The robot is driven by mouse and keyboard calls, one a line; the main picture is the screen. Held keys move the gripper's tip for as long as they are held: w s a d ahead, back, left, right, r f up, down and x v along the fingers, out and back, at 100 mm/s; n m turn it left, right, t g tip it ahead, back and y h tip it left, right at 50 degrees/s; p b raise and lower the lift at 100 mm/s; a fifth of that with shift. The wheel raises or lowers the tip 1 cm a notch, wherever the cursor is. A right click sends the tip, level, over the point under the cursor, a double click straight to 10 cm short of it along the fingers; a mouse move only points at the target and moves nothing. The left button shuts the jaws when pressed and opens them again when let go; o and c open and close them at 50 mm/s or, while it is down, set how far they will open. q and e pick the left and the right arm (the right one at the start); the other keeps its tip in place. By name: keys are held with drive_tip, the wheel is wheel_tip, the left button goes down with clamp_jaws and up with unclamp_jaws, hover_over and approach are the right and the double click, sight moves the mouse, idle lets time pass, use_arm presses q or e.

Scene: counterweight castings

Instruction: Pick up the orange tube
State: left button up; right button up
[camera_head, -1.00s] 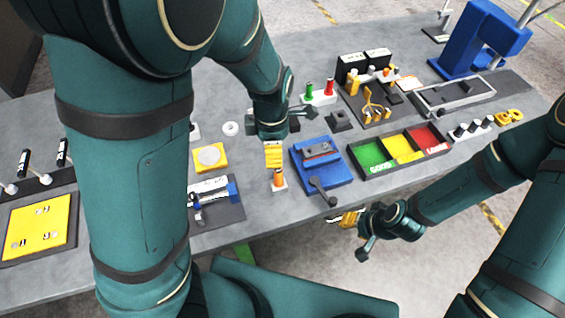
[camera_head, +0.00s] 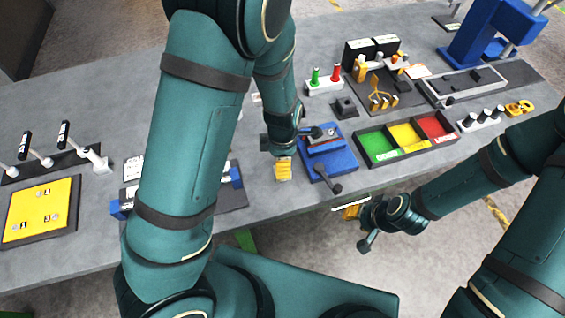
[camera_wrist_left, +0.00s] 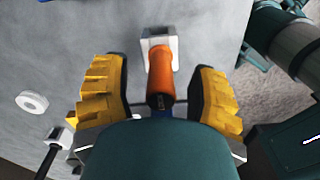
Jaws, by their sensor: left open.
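The orange tube (camera_wrist_left: 160,75) shows in the left wrist view, standing at a small white holder (camera_wrist_left: 166,45). It lies between the two yellow ribbed fingers of my left gripper (camera_wrist_left: 160,92), which is open, with a gap visible on both sides. In the head view my left gripper (camera_head: 283,168) is low over the table's front part and hides the tube. My right gripper (camera_head: 350,211) is off the table's front edge, away from the tube; its finger gap is not clear.
A blue fixture with a lever (camera_head: 330,160) stands just right of my left gripper. A tray with green, yellow and red compartments (camera_head: 357,141) lies farther right. A white ring (camera_wrist_left: 31,102) lies on the table in the left wrist view. My left arm hides part of the table.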

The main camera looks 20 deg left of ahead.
use_arm(q)
drive_tip(key=shift+f, duration=0.35)
drive_tip(key=shift+o, duration=0.2)
clamp_jaws()
drive_tip(key=shift+r, duration=0.1)
